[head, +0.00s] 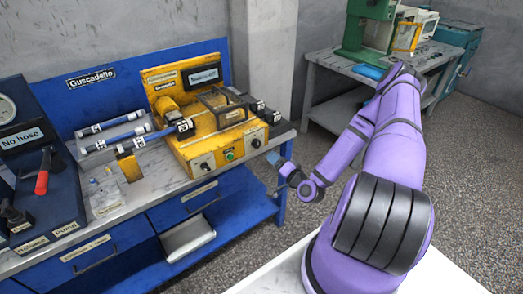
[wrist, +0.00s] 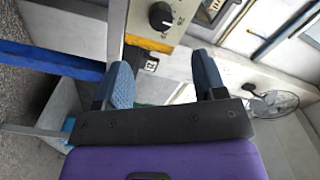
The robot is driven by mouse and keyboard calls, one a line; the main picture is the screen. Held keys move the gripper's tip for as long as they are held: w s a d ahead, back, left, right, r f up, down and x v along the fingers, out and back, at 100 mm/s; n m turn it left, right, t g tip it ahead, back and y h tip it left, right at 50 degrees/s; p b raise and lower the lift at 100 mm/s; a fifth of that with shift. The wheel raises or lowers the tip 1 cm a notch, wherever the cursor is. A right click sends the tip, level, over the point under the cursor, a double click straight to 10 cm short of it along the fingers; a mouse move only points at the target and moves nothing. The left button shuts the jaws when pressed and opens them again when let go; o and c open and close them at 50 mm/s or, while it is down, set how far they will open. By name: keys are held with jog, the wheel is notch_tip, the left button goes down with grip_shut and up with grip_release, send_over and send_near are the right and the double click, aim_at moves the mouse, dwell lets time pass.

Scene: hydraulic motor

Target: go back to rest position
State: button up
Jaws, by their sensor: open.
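My purple arm reaches from the lower right toward the workbench in the head view. My gripper (head: 277,163) is small there, by the bench's front right corner, below the yellow hydraulic unit (head: 215,125). In the wrist view the two blue fingers of my gripper (wrist: 163,72) are spread apart with nothing between them. A black knob (wrist: 160,16) on a light panel shows beyond the fingers. The gripper looks apart from the bench, though the exact gap cannot be told.
A grey table (head: 320,57) with a green machine (head: 366,30) stands behind at right. The speckled floor (head: 470,170) at right is clear.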

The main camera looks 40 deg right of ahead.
jog(key=w+r+n+g+y, duration=0.2)
jog(key=w+r+n+g, duration=0.3)
jog(key=r+n+g, duration=0.45)
jog(key=s+a+r+n+g+h, duration=0.1)
jog(key=s+a+r+h, duration=0.1)
jog(key=r, duration=0.7)
jog(key=s+a+r+n+h, duration=0.1)
jog(key=r+h, duration=0.1)
jog(key=r, duration=0.7)
jog(key=s+a+r+g, duration=0.1)
jog(key=s+a+r, duration=0.2)
jog(key=s+r, duration=0.3)
jog(key=s+a+r, duration=0.4)
jog(key=r, duration=0.3)
jog(key=s+a+r, duration=0.2)
jog(key=s+r, duration=0.1)
jog(key=s, duration=0.5)
jog(key=s+a+r+g+y, duration=0.1)
jog(key=s+a+r, duration=0.2)
jog(key=s, duration=0.4)
jog(key=shift+s+a, duration=0.3)
jog(key=shift+s, duration=0.05)
jog(key=shift+r, duration=0.1)
